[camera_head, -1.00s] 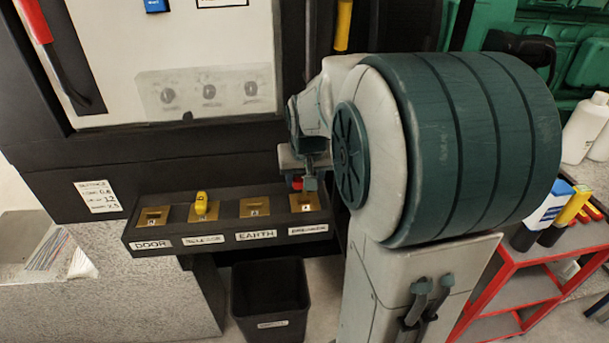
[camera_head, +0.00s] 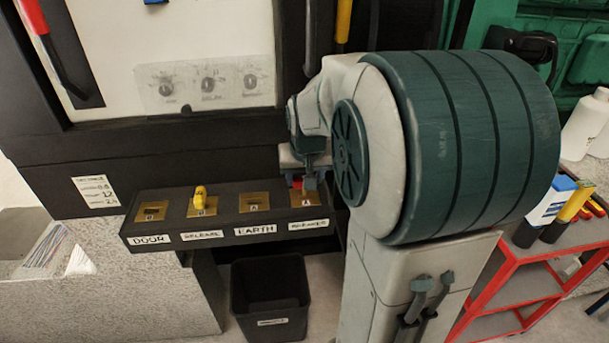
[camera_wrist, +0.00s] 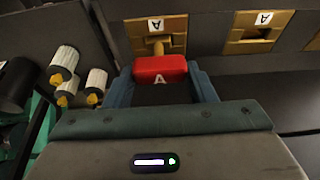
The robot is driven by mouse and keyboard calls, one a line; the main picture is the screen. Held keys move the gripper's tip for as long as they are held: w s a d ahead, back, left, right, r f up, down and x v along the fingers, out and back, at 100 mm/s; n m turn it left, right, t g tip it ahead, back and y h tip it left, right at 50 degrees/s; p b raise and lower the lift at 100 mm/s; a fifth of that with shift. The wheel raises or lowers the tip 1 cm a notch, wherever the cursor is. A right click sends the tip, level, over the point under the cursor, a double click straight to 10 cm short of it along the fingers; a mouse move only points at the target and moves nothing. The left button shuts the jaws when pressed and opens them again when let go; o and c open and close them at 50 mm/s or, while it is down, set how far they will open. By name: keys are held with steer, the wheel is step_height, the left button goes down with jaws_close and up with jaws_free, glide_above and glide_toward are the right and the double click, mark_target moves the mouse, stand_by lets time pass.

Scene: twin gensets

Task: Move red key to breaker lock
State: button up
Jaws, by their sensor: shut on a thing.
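The red key (camera_wrist: 161,70), marked A, sits between the two fingers of my gripper (camera_wrist: 163,85), which is shut on it. Its brass shaft (camera_wrist: 158,46) meets the slot of a brass lock plate (camera_wrist: 165,28) marked A. I cannot tell how deep the shaft sits.
A yellow key (camera_head: 200,198) stands in the RELEASE plate. The DOOR plate (camera_head: 152,211) and EARTH plate (camera_head: 254,202) hold no key. A black bin (camera_head: 269,299) stands below the lock panel. A red cart (camera_head: 520,255) with bottles is at the right.

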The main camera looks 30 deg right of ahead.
steer(key=shift+f+b, duration=0.75)
steer(key=shift+f, duration=0.2)
steer(key=o, duration=1.2)
steer(key=shift+r, duration=0.1)
steer(key=shift+c, duration=0.2)
step_height(320, 180, up, 8)
steer(key=p, duration=0.5)
steer(key=shift+f+p, duration=0.2)
steer(key=shift+p, duration=0.1)
steer(key=s+a+n, duration=0.1)
steer(key=s+a, duration=0.4)
steer(key=s, duration=0.3)
steer(key=s+a+n+y, duration=0.1)
steer(key=s+a+n, duration=0.1)
steer(key=s+a, duration=0.4)
steer(key=s, duration=0.3)
steer(key=shift+s+a+f+n, duration=0.25)
steer(key=shift+s+n, duration=0.05)
